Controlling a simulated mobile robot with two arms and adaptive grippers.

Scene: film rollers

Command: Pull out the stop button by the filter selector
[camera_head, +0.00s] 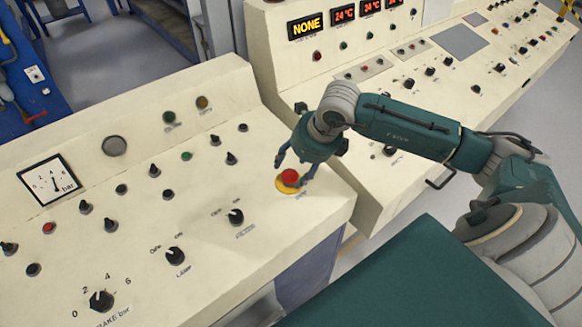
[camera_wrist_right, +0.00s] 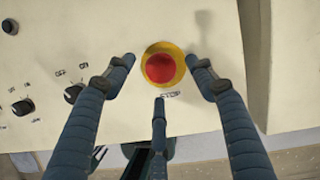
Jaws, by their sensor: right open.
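The stop button (camera_head: 289,176) is a round red cap on a yellow ring, near the right edge of the cream console panel. In the right wrist view the button (camera_wrist_right: 160,68) sits above a "STOP" label. My right gripper (camera_head: 294,174) is open. Its fingers (camera_wrist_right: 162,66) spread around the button, one on each side and one below, with visible gaps in the wrist view. I cannot tell whether any finger touches it. A black selector knob (camera_head: 236,217), likely the filter selector, is left of and below the button; its label is too small to read. My left gripper is not in view.
Several knobs and small buttons cover the panel to the left, including a lamp knob (camera_head: 175,256). A pressure gauge (camera_head: 49,183) is at far left. A second console (camera_head: 390,85) with displays stands behind. The panel's right edge lies close to the button.

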